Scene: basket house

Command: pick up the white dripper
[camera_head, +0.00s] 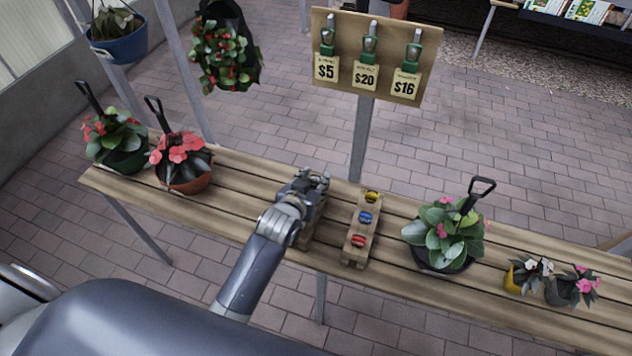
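I cannot make out a white dripper. A wooden block (361,248) on the slatted table carries three small pieces: yellow (371,197), blue (365,217) and red (358,241). My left gripper (317,179) is over the table, just left of this block. It is above a second wooden block (314,229), which my gripper and arm mostly hide, along with anything on it. The fingers are small and seen from behind, so I cannot tell whether they are open or hold anything. My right gripper is not in view.
Potted plants stand on the slatted table (240,200): two at the left (183,165), one with a black-handled tool (447,235), and small pots at the right (530,274). A post with a price board (345,85) rises behind. Hanging pots are upper left.

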